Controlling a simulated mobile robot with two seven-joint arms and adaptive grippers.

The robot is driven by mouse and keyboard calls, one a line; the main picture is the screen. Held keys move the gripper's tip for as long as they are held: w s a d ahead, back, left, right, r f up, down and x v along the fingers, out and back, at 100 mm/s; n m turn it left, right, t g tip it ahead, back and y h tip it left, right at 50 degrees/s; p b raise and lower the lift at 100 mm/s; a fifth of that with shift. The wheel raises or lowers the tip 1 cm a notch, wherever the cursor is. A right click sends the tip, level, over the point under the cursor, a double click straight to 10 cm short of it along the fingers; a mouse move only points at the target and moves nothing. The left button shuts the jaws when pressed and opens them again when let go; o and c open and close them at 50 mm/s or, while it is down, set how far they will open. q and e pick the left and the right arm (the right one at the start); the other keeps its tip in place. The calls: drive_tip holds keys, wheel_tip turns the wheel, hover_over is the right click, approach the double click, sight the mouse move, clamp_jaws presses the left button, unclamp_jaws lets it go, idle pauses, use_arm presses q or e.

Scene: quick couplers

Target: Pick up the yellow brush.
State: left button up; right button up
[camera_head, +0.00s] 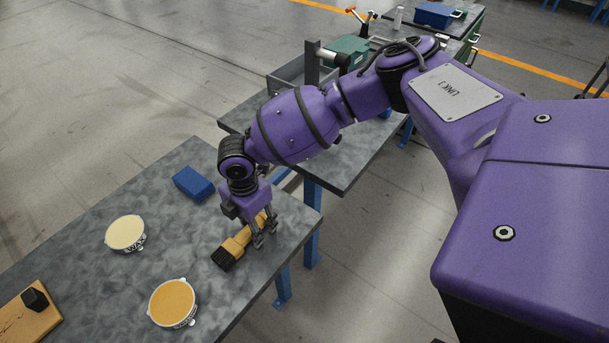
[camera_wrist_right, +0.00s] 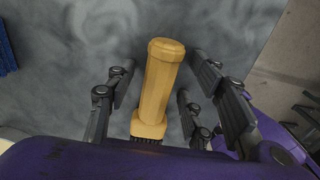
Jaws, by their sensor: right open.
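The yellow brush (camera_head: 238,243) lies on the grey table near its right corner, with its dark bristles toward the lower left in the head view. My right gripper (camera_head: 262,238) is right above the brush, pointing down. In the right wrist view the brush's wooden handle (camera_wrist_right: 162,82) lies between the spread fingers of the right gripper (camera_wrist_right: 160,95). I see gaps on both sides of the handle, so the gripper is open and not holding it. The bristle end is mostly hidden behind the purple gripper body there. My left gripper is not in view.
A blue block (camera_head: 193,184) lies left of the gripper. Two round containers, one cream (camera_head: 125,233) and one orange (camera_head: 172,302), and a wooden board (camera_head: 28,318) with a black piece are further left on the table. A second table with a grey metal fixture stands behind.

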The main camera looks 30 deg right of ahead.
drive_tip(key=shift+s+f, duration=0.15)
drive_tip(key=shift+f, duration=0.05)
drive_tip(key=shift+r, duration=0.1)
drive_tip(key=c, duration=1.2)
drive_tip(key=r, duration=1)
drive_tip(key=shift+w+r, duration=0.15)
drive_tip(key=shift+w, duration=0.05)
clamp_jaws()
drive_tip(key=o, duration=0.6)
unclamp_jaws()
drive_tip(key=shift+c, duration=0.2)
clamp_jaws()
